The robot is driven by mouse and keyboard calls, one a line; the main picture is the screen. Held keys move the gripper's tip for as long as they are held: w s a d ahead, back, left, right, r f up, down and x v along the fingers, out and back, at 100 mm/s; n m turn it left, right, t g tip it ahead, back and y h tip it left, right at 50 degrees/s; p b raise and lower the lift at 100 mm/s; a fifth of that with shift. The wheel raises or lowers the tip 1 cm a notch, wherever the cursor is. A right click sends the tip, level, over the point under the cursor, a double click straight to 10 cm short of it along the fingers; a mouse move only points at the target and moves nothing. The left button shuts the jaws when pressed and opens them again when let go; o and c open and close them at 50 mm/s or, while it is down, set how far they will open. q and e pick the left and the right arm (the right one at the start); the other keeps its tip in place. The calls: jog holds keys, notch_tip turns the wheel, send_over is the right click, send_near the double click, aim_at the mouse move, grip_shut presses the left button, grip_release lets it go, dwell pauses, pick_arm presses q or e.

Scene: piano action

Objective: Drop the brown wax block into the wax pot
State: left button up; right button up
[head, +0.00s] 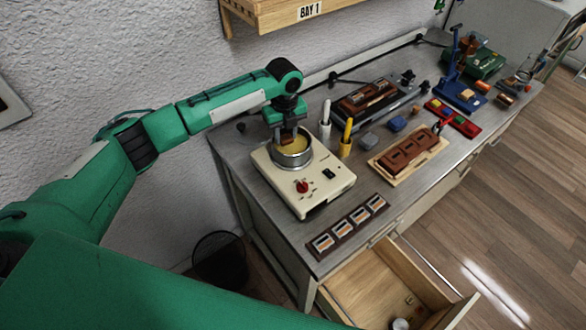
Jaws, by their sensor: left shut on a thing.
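The wax pot (293,160) is a round silver vessel on a cream heater base (318,192) with a red knob. Yellowish wax (294,146) shows inside it. My left gripper (287,136) points down over the pot's back rim, shut on the brown wax block (287,138). The block is small and partly hidden by the fingers. I cannot tell whether it touches the wax. My right gripper is not in view.
White and yellow stick holders (345,140) stand close right of the heater. A brown mould on a wooden board (408,152) lies further right. A strip of labelled pieces (347,226) lies in front. An open drawer (385,287) juts out below the bench (236,150).

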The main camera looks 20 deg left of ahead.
pick_arm(q)
jog(key=o, duration=1)
jog(key=shift+o, duration=0.2)
jog(key=shift+r, duration=0.1)
jog(key=shift+r+b, duration=0.35)
jog(key=shift+r, duration=0.15)
notch_tip(320, 180, up, 6)
jog(key=b, duration=0.2)
jog(key=shift+r, duration=0.25)
jog(key=shift+s+f, duration=0.1)
jog(key=shift+s, duration=0.05)
